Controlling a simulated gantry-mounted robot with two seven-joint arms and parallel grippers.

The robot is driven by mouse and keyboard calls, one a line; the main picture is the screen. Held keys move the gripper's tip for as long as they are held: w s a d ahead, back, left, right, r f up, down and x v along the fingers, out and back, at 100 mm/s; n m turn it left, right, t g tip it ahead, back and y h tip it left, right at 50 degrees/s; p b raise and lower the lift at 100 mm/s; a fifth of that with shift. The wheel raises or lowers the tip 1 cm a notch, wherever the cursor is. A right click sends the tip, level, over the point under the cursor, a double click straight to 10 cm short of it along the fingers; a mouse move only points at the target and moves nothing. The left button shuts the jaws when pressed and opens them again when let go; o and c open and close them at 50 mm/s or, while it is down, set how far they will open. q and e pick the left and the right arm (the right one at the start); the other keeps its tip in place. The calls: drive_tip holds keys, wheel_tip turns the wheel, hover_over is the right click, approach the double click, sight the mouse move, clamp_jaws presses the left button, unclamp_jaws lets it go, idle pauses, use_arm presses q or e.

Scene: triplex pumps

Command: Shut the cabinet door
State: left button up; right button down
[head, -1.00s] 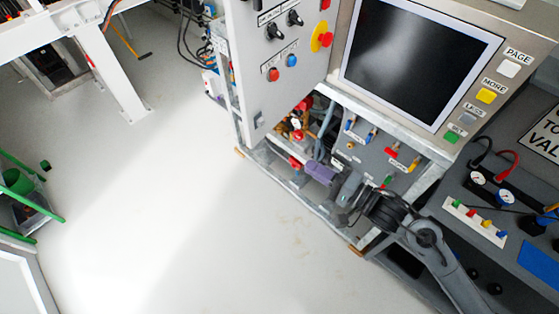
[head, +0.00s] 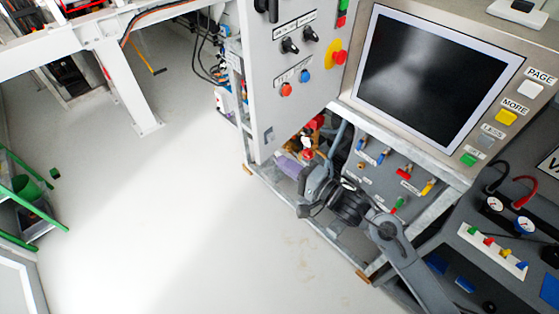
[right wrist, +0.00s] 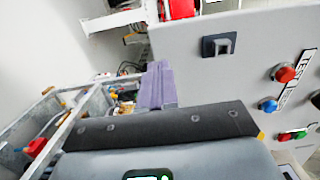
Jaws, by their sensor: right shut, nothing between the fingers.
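The cabinet door (head: 290,85) is a light grey panel with black knobs, red and blue buttons and a yellow-ringed red stop button. Wiring shows behind its left edge in the head view, and it seems to stand open; how far I cannot tell. In the right wrist view the door (right wrist: 225,75) fills the right side, with a small square latch (right wrist: 219,45). My right gripper (head: 286,165) is below the door's lower right part, its purple fingers together and empty. In the right wrist view the fingers (right wrist: 157,85) show beside the door's left edge; contact is unclear. My left gripper is out of view.
A screen console (head: 430,85) stands right of the door, above a metal frame with pipes and coloured valves. A panel with gauges (head: 510,225) is at the lower right. A white table leg (head: 125,85) is at the back left. The pale floor in the middle is clear.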

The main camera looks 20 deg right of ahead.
drive_tip(key=shift+x, duration=1.25)
